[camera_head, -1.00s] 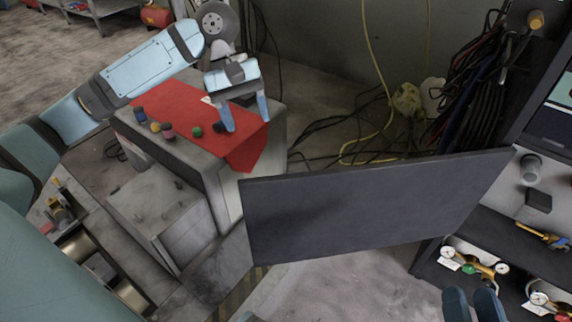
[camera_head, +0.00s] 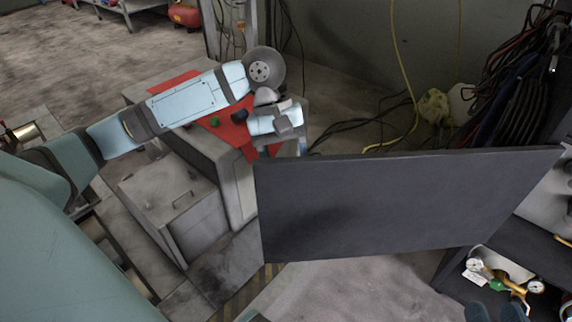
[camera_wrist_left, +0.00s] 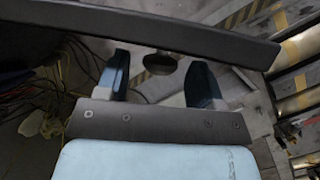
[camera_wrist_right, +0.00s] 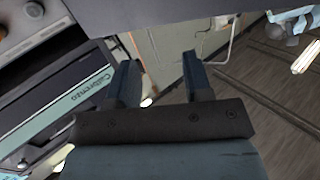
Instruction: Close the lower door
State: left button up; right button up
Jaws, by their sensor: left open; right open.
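The lower door (camera_head: 390,205) is a flat dark grey panel standing open, reaching left from the cabinet (camera_head: 515,255) at the right. My left gripper (camera_head: 301,147) is behind the door's upper left corner, its fingertips partly hidden by the panel. In the left wrist view my left gripper (camera_wrist_left: 160,75) is open and empty, with the door's edge (camera_wrist_left: 180,35) crossing just beyond the fingers. A dark round piece (camera_wrist_left: 160,62) shows between them; I cannot tell what it is. My right gripper (camera_head: 498,312) is at the bottom right, open and empty in its wrist view (camera_wrist_right: 162,82).
A grey machine with a red cloth (camera_head: 175,83) stands behind my left arm, beside a grey box (camera_head: 175,205). Gauges (camera_head: 505,277) sit on the cabinet's lower shelf. Cables hang and lie behind the door.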

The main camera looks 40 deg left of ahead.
pick_arm(q)
jog(key=shift+f, duration=0.1)
jog(key=shift+c, duration=0.3)
grip_shut()
